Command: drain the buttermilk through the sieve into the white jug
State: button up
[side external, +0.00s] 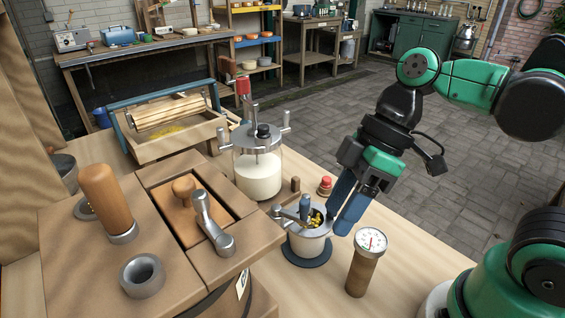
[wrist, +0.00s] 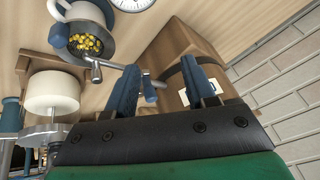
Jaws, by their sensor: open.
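The white jug (side external: 308,245) stands on a dark round mat (side external: 306,257) below the tap (side external: 284,214) of the wooden churn (side external: 262,240). The sieve (wrist: 92,45) sits over the jug with yellow grains in it; its blue grip (wrist: 60,38) points left in the wrist view. The jug's inside level is hidden.
A thermometer (side external: 368,260) with a wooden handle stands near the jug. A glass jar of white liquid (side external: 258,172) stands behind, beside a red-capped bottle (side external: 325,187). The churn's lid, wooden handle (side external: 107,200) and crank crowd the left. The table right of the thermometer is clear.

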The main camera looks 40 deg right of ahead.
aim_at(307, 200)
jog(key=w+r+n+t+y, duration=0.1)
jog(key=w+d+r+n+t+y, duration=0.1)
jog(key=r+n, duration=0.1)
jog(key=shift+w+d+y, duration=0.1)
jog(key=shift+w+y, duration=0.05)
jog(key=shift+y, duration=0.25)
jog(key=shift+w+f+n, duration=0.1)
jog(key=shift+n, duration=0.2)
jog(key=shift+x, duration=2.7)
jog(key=shift+c, duration=0.2)
grip_shut()
